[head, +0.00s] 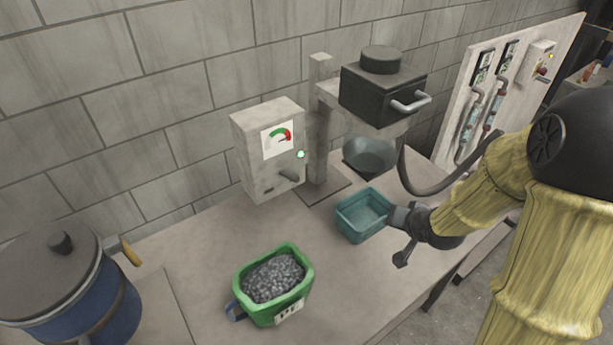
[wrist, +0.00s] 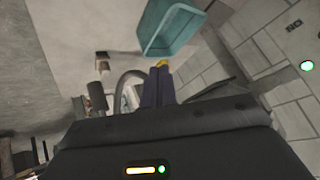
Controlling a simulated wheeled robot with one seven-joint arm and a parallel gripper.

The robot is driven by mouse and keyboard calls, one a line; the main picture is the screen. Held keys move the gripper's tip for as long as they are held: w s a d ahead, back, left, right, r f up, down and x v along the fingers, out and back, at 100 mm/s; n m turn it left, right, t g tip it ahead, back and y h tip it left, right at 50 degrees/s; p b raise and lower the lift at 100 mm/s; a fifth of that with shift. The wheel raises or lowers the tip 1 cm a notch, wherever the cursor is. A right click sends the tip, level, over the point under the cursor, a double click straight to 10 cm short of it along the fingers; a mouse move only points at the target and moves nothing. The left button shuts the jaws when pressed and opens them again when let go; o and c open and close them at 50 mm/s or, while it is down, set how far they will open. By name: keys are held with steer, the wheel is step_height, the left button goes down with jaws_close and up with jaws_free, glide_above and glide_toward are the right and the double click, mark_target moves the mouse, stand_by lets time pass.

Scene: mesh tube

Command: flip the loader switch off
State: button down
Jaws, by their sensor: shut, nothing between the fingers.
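The loader box (head: 252,150) is a pale grey box against the wall with a red-green gauge. A lit green lamp (head: 301,154) is on its right side, and a dark switch lever (head: 290,177) sticks out below the gauge. In the wrist view the green lamp (wrist: 307,66) shows at the right edge with lettering nearby; I cannot make out the lever there. My gripper (head: 393,214) is shut and empty, right of the box and beside the teal bin. Its closed fingers show in the wrist view (wrist: 162,68), apart from the switch.
The teal bin (head: 349,222) stands between my gripper and the loader box. A green tub (head: 243,283) of grey granules is in front. A black hopper (head: 383,95) on a stand is behind, a blue pot (head: 110,310) at left.

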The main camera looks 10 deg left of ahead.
mark_target(289, 176)
steer(key=w+a+r+m+t+y, duration=0.1)
steer(key=a+m+y, duration=0.1)
steer(key=a+y, duration=0.4)
steer(key=w+a+r+m+t+y, duration=0.1)
steer(key=w+a+r+t+y, duration=0.1)
steer(key=a+y, duration=0.4)
steer(key=a, duration=0.3)
steer(key=shift+w+r+m+p, duration=0.15)
steer(key=shift+w+m+p, duration=0.15)
steer(key=shift+m+p, duration=0.1)
steer(key=p+x, duration=0.3)
steer(key=x, duration=0.6)
steer(key=shift+w+a+r, duration=0.1)
steer(key=shift+a+r, duration=0.1)
steer(key=shift+a, duration=0.05)
steer(key=shift+a+p, duration=0.35)
steer(key=shift+p, duration=0.1)
steer(key=s, duration=0.1)
steer(key=s+p, duration=0.1)
steer(key=shift+s+a+f, duration=0.2)
steer(key=shift+s+f, duration=0.15)
steer(key=shift+s, duration=0.05)
steer(key=shift+s+a+f, duration=0.15)
steer(key=shift+s+a, duration=0.05)
steer(key=shift+s, duration=0.15)
